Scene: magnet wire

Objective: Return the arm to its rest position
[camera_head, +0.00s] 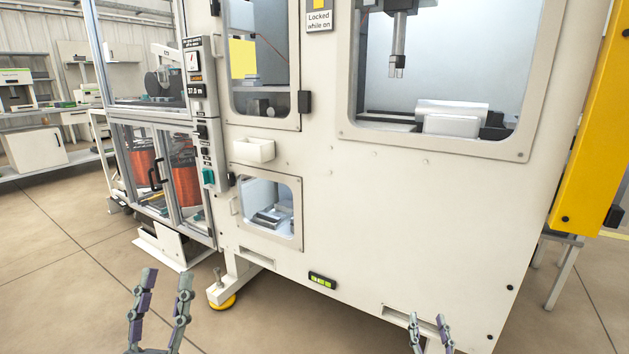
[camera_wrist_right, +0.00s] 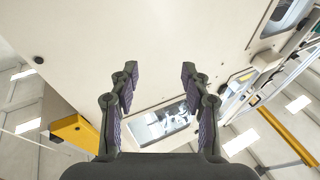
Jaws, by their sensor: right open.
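My left gripper (camera_head: 168,275) is at the bottom left of the head view, fingers pointing up. Its two fingers are apart with nothing between them. My right gripper (camera_head: 427,320) is low at the right of the head view, partly cut off by the lower edge, in front of the machine's lower panel. In the right wrist view my right gripper (camera_wrist_right: 160,68) has its fingers spread and holds nothing. Both arms are mostly out of view. The large white machine (camera_head: 400,215) stands in front of both grippers; whether either touches it cannot be told.
A small white bin (camera_head: 253,149) sticks out from the machine's front. A yellow foot (camera_head: 223,300) stands on the floor near my left gripper. A glazed cabinet holding copper-coloured wire spools (camera_head: 185,185) is at the left. A yellow post (camera_head: 590,130) is at the right. Floor at the lower left is clear.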

